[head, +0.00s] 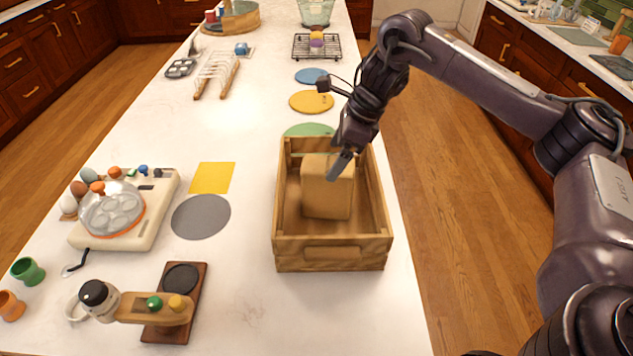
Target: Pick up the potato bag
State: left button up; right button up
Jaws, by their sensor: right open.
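The potato bag looks to be the tan, block-shaped bag (322,196) standing in a wooden crate (331,253) near the counter's right edge. My right gripper (341,163) comes in from the upper right and points down over the back right part of the crate. Its fingertips are at the bag's upper right corner and cover a little of it. The gripper is open. I cannot tell whether a finger touches the bag. My left gripper is out of view.
Left of the crate are a grey round mat (201,216), a yellow square (212,177) and an egg cooker (112,210). A wooden stand (175,300) is at front left. Behind the crate lie a green disc (308,130) and an orange disc (311,102). The counter between is clear.

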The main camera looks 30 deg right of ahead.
aim_at(332, 164)
jog(key=shift+x, duration=1.15)
jog(key=p+x, duration=0.2)
jog(key=x, duration=0.2)
jog(key=shift+s+f, duration=0.1)
jog(key=shift+s, duration=0.05)
jog(key=shift+w+f, duration=0.2)
jog(key=shift+f, duration=0.2)
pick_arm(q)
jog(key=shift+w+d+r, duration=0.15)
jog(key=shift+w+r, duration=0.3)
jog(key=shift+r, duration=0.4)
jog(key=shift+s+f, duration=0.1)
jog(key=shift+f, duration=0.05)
pick_arm(e)
jog(key=shift+f, duration=0.15)
jog(key=c, duration=1.4)
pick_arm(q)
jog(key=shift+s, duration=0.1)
pick_arm(e)
jog(key=shift+c, duration=1)
